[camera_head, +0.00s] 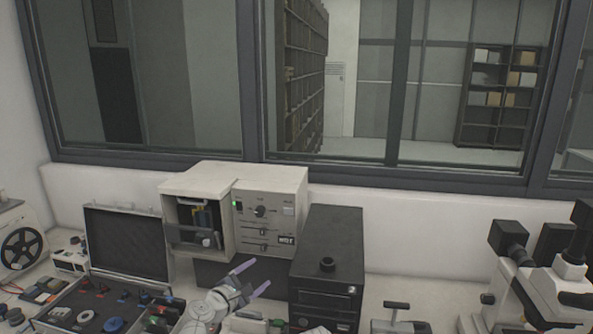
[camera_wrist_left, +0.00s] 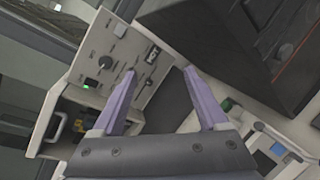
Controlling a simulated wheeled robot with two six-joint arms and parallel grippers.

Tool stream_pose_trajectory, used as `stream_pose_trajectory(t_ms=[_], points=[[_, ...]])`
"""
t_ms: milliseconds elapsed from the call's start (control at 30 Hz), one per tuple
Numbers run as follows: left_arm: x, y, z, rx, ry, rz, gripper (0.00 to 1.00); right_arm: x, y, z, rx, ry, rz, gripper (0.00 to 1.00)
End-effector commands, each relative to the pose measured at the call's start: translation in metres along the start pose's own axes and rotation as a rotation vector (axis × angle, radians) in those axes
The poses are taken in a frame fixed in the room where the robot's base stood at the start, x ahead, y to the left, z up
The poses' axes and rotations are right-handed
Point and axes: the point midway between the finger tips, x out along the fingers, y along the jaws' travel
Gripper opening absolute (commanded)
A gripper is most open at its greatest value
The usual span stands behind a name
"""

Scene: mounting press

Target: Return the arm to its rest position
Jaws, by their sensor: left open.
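My left gripper (camera_head: 252,279) is in front of the mounting press (camera_head: 272,207) in the head view, its two purple fingers spread and empty. In the left wrist view the open fingers (camera_wrist_left: 165,100) point toward the gap between the press front (camera_wrist_left: 107,62) and a black box, with nothing between them. The press is a cream box with a knob, switches and a green light; its left compartment (camera_head: 198,222) stands open at the front, with dark and yellow parts inside. My right gripper is not in view.
A black box (camera_head: 326,262) stands right of the press, close to my left gripper. An open case (camera_head: 127,243) with tools lies at the left, beside a reel device (camera_head: 22,249). A microscope (camera_head: 540,275) stands at the right. A window is behind the bench.

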Motion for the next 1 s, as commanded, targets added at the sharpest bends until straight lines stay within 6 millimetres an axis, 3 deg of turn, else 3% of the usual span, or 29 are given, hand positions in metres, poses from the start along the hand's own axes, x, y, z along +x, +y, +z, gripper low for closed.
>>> stream_pose_trajectory(t_ms=[233, 400, 533, 733, 800, 1000], points=[[-0.016, -0.087, -0.013, 0.598, -0.003, -0.381, 0.77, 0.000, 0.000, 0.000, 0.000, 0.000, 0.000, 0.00], [-0.062, -0.152, -0.053, 1.098, -0.057, -0.800, 0.77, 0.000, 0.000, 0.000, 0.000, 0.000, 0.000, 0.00], [-0.104, -0.174, -0.084, 1.348, -0.118, -1.085, 0.77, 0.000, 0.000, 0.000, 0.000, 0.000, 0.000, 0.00], [-0.168, -0.182, -0.118, 1.577, -0.234, -1.487, 0.77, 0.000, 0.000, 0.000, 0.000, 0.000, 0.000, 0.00], [-0.160, -0.213, -0.117, 1.614, -0.283, -1.511, 0.77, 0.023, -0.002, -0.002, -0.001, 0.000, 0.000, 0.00], [-0.152, -0.273, -0.100, 1.698, -0.393, -1.586, 0.77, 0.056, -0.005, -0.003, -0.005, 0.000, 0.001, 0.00]])
